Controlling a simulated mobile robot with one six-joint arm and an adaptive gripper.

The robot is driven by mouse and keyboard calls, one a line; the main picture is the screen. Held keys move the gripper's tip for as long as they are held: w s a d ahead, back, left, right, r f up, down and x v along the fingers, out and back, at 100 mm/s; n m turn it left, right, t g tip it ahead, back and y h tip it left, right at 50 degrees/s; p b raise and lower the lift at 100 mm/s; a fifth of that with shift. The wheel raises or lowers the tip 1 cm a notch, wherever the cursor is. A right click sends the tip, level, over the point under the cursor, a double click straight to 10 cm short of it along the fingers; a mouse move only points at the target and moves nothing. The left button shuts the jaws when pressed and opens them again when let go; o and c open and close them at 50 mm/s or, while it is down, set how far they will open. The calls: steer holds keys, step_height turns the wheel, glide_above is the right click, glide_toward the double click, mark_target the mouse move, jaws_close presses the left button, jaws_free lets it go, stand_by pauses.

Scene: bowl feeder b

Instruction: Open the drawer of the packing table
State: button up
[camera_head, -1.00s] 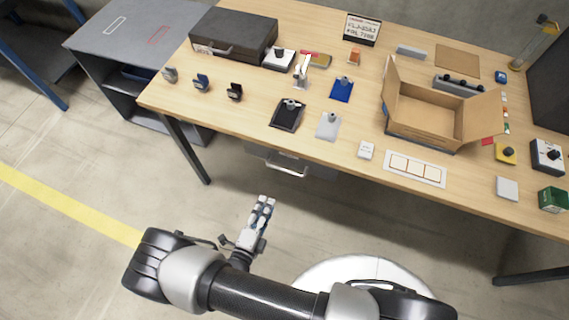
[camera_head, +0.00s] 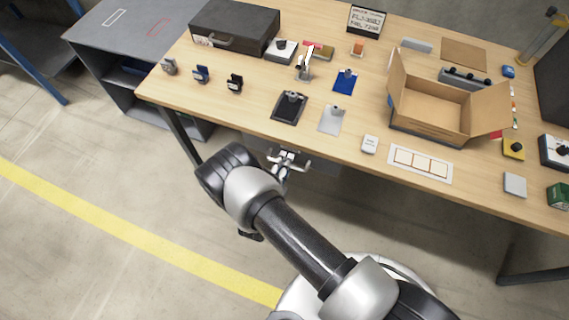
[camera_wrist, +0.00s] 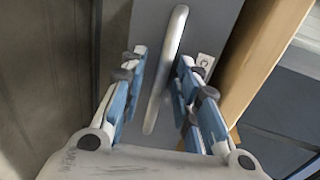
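The packing table (camera_head: 235,104) is a wooden-topped table, with a grey drawer (camera_head: 325,171) under its front edge. In the wrist view the drawer front (camera_wrist: 205,25) fills the middle and carries a long silver bar handle (camera_wrist: 172,50). The drawer looks shut. My gripper (camera_wrist: 160,62) is open, its blue-padded fingers on either side of the handle; I cannot tell whether either touches it. In the head view my gripper (camera_head: 286,162) is at the drawer front, and my arm partly hides the drawer.
The table's wooden edge (camera_wrist: 262,60) runs close beside the fingers in the wrist view. An open cardboard box (camera_head: 432,108), a dark case (camera_head: 235,30) and a black clipboard-like holder (camera_head: 289,107) are on the table. A grey cabinet (camera_head: 115,45) stands at the left. The floor in front is clear.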

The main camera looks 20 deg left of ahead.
steer(key=shift+w, duration=0.1)
steer(key=shift+c, duration=0.4)
jaws_close()
stand_by(0.3)
